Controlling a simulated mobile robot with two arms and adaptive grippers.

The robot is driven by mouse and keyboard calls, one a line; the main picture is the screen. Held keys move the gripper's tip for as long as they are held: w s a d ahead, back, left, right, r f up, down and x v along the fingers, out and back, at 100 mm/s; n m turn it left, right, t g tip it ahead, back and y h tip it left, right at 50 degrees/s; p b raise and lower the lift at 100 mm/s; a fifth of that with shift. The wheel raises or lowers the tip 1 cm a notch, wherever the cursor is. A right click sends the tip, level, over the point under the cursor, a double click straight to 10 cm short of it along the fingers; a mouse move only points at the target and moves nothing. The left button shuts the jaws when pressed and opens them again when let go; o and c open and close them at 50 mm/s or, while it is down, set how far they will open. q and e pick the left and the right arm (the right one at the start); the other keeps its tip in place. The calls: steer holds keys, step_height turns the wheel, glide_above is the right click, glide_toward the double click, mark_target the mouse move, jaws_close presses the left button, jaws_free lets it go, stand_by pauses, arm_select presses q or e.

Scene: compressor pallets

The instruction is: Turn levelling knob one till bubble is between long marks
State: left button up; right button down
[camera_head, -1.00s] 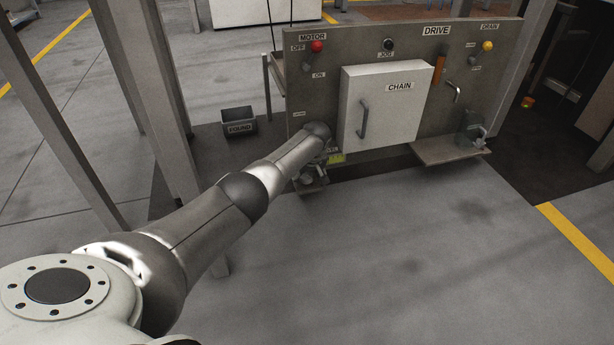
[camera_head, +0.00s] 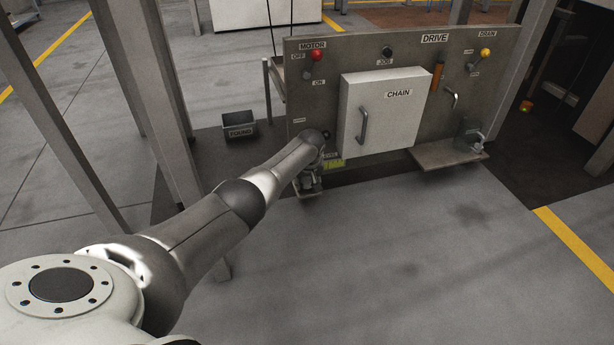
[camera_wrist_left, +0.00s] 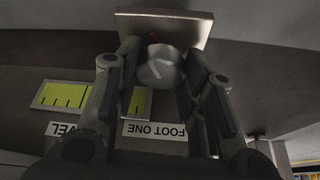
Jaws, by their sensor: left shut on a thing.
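In the head view the left gripper (camera_head: 309,183) is small and low at the panel's left end. The yellow-green level vial (camera_wrist_left: 62,95) with dark marks shows in the wrist view; a finger covers its middle. I cannot make out the bubble. The vial also shows in the head view (camera_head: 335,164). My right gripper is not in view.
The grey panel (camera_head: 350,60) carries a white CHAIN door (camera_head: 398,115), a red MOTOR knob (camera_head: 317,54) and a yellow DRAIN knob (camera_head: 486,52). A dark FOUND bin (camera_head: 239,125) stands to the left. A ledge (camera_head: 440,154) juts out at right. The floor in front is clear.

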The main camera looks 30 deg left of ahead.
arm_select(q)
steer(key=shift+r+m+h+p, duration=0.1)
steer(key=shift+m+h+p, duration=0.4)
steer(key=shift+m, duration=1.2)
steer(key=shift+a+m+t+h, duration=0.1)
steer(key=shift+m+t+h, duration=0.2)
steer(key=shift+m+h, duration=0.7)
steer(key=shift+m, duration=1.2)
steer(key=o, duration=1)
